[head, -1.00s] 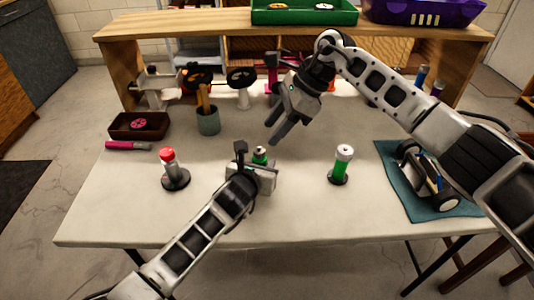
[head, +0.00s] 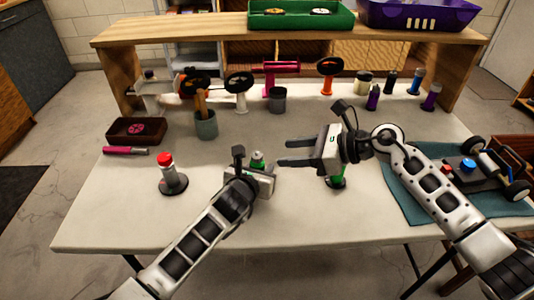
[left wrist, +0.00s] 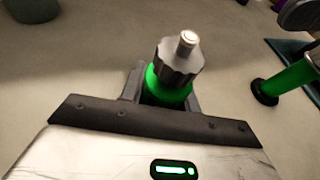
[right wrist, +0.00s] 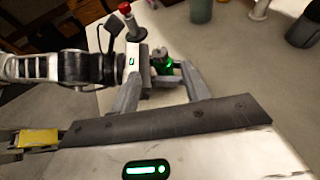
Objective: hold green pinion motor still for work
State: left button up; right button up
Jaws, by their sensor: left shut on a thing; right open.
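The green motor (head: 257,160) with a grey toothed pinion on top stands upright near the table's middle. In the left wrist view the motor (left wrist: 168,88) sits between my left fingers, its pinion and shaft clear above them. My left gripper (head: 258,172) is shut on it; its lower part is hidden. My right gripper (head: 285,153) is open and empty, fingers pointing left toward the motor, a short gap away in the head view. In the right wrist view the motor (right wrist: 162,62) appears between and beyond the open right fingertips.
A second green cylinder (head: 337,183) on a black base is mostly hidden beneath my right gripper. A red-capped grey cylinder (head: 168,172) stands left. The car chassis (head: 475,172) lies on a teal mat (head: 405,203) at right.

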aim_at(258, 152)
jog(key=x, duration=0.6)
jog(key=shift+w+a+f, duration=0.1)
jog(key=shift+a+f, duration=0.05)
jog(key=shift+a, duration=0.15)
grip_shut()
pick_arm(q)
jog(key=shift+a+f, duration=0.1)
pick_arm(e)
jog(key=shift+r, duration=0.6)
grip_release()
jog(key=shift+d, duration=0.1)
